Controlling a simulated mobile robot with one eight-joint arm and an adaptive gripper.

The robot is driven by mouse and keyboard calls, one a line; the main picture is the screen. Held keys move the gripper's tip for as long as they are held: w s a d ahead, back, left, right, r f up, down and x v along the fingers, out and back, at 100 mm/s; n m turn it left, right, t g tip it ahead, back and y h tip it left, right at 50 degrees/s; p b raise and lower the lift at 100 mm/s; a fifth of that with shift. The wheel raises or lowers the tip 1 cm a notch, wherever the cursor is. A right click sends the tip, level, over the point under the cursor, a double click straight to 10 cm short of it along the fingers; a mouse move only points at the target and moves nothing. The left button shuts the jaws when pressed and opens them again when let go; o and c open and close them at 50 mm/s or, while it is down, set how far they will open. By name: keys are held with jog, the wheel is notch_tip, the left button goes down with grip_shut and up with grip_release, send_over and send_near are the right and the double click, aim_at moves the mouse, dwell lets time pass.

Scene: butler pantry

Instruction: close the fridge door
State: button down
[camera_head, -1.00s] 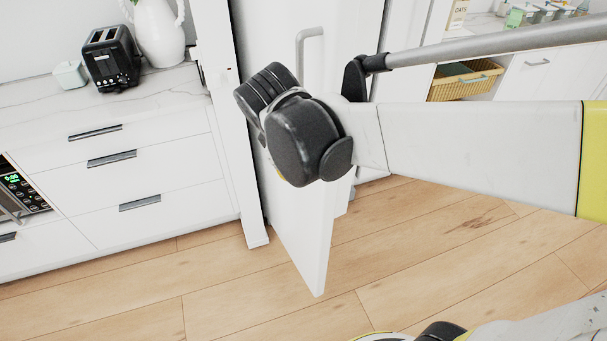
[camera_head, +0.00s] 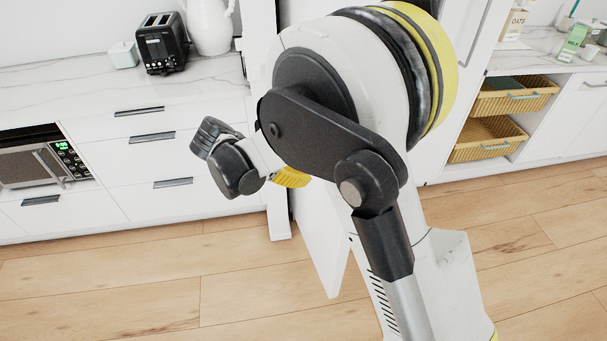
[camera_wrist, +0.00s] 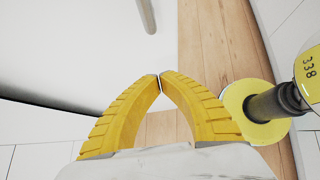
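The white fridge door (camera_head: 325,245) stands open in the head view, its lower corner jutting out over the floor. My arm hides most of its upper part. In the wrist view a broad white surface (camera_wrist: 90,45), which looks like the door's face, fills the upper left, with a grey bar handle (camera_wrist: 146,14) at the top. My gripper (camera_wrist: 160,82) has its yellow fingers together at the tips, with nothing between them. In the head view the gripper (camera_head: 291,178) shows only as a yellow patch beside the door, partly behind my arm. Contact with the door cannot be told.
White drawers (camera_head: 150,150) with a toaster (camera_head: 161,43) and a white pitcher (camera_head: 208,22) on the counter stand at left. A microwave (camera_head: 42,160) is built in there. Shelves with wicker baskets (camera_head: 487,138) are at right. The wooden floor (camera_head: 130,290) in front is clear.

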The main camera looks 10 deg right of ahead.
jog(key=w+d+f+b, duration=0.1)
jog(key=d+f+b, duration=0.2)
jog(key=d, duration=0.5)
jog(key=shift+w+d+f, duration=0.2)
jog(key=shift+d+f, duration=0.15)
jog(key=shift+f, duration=0.35)
